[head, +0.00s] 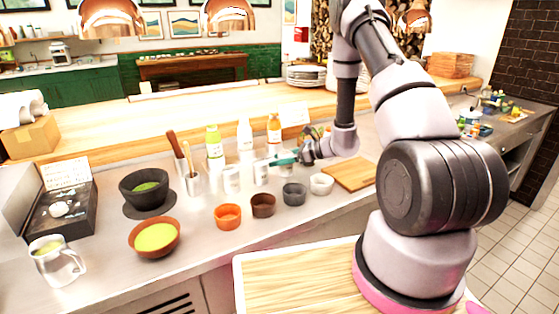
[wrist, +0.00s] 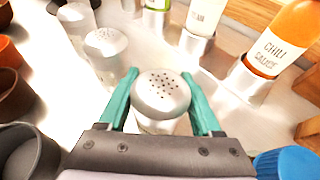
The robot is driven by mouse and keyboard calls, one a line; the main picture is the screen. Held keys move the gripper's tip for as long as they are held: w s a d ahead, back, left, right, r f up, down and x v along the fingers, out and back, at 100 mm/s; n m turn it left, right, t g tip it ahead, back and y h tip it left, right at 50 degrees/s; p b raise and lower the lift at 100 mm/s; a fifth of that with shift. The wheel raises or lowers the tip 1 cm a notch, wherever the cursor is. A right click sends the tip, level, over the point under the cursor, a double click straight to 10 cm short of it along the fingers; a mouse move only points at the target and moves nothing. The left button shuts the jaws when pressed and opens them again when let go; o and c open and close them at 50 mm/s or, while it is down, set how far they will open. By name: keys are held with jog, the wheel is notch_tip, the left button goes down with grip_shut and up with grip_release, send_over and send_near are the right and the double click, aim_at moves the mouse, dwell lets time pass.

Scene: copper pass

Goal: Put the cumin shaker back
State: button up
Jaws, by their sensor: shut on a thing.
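My gripper (head: 290,158) is low over the counter, behind the row of small bowls. In the wrist view its teal fingers (wrist: 160,78) are shut on a clear shaker with a domed, perforated metal lid (wrist: 162,92). The shaker looks about upright. Its label does not show, and I cannot tell whether its base touches the counter. Two similar shakers stand to its left in the wrist view, a near one (wrist: 106,44) and a farther one (wrist: 75,18). In the head view the held shaker is not clearly distinguishable beside my fingers.
Behind are the chili sauce bottle (wrist: 287,42), cream bottle (wrist: 204,15) and green-labelled bottle (head: 213,142). In front are an orange bowl (head: 228,217), brown bowl (head: 263,206), grey bowl (head: 294,195) and white bowl (head: 321,185). A cutting board (head: 352,175) lies right. A blue-topped object (wrist: 286,164) is close by.

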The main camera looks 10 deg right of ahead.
jog(key=shift+f, duration=0.15)
jog(key=o, duration=1.2)
jog(key=shift+c, duration=0.2)
